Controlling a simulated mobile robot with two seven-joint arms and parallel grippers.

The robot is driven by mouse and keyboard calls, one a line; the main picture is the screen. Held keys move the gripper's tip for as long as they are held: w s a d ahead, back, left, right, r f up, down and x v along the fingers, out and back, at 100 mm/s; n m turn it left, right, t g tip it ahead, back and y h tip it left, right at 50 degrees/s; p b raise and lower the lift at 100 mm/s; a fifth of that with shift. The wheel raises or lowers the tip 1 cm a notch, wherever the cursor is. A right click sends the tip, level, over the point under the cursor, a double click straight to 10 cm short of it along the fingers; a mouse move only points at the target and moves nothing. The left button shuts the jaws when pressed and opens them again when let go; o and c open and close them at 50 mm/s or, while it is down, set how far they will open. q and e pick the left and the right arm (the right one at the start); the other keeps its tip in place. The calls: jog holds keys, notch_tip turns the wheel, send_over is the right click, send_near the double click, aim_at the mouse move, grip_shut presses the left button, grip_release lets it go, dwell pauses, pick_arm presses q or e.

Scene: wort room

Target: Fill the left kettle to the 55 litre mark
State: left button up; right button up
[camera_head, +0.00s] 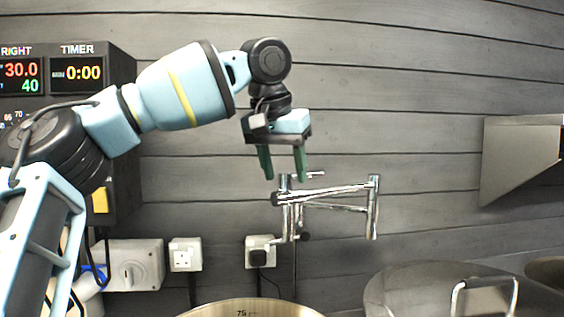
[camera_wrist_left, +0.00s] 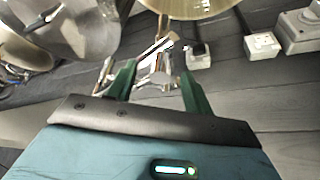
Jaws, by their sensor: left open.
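The left kettle (camera_head: 250,308) shows only its brass-coloured inner rim at the bottom of the head view, with a 75 mark on its wall. It also shows at the top of the left wrist view (camera_wrist_left: 190,8). A jointed chrome tap (camera_head: 330,192) stands against the wall behind it, its spout end pointing down at the right. My left gripper (camera_head: 283,165) is open and empty, green fingers pointing down at the tap's left end. In the left wrist view the tap (camera_wrist_left: 155,62) lies beyond and between the fingertips; contact cannot be told. My right gripper is out of view.
A lidded steel kettle (camera_head: 430,285) stands at the lower right. A dark control box (camera_head: 108,55) shows RIGHT 30.0 over 40 and TIMER 0:00. Wall sockets (camera_head: 186,254) sit low on the wall. A steel hood or shelf (camera_head: 520,165) juts out at right.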

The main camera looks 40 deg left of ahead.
pick_arm(q)
jog(key=c, duration=1)
jog(key=m+h, duration=0.2)
jog(key=m, duration=0.3)
jog(key=shift+a, duration=0.2)
jog(key=shift+c, duration=0.5)
jog(key=m+h, duration=0.1)
jog(key=m, duration=0.3)
jog(key=shift+a+m+h+b, duration=0.1)
jog(key=shift+m+h+b, duration=0.2)
jog(key=shift+h+b, duration=0.1)
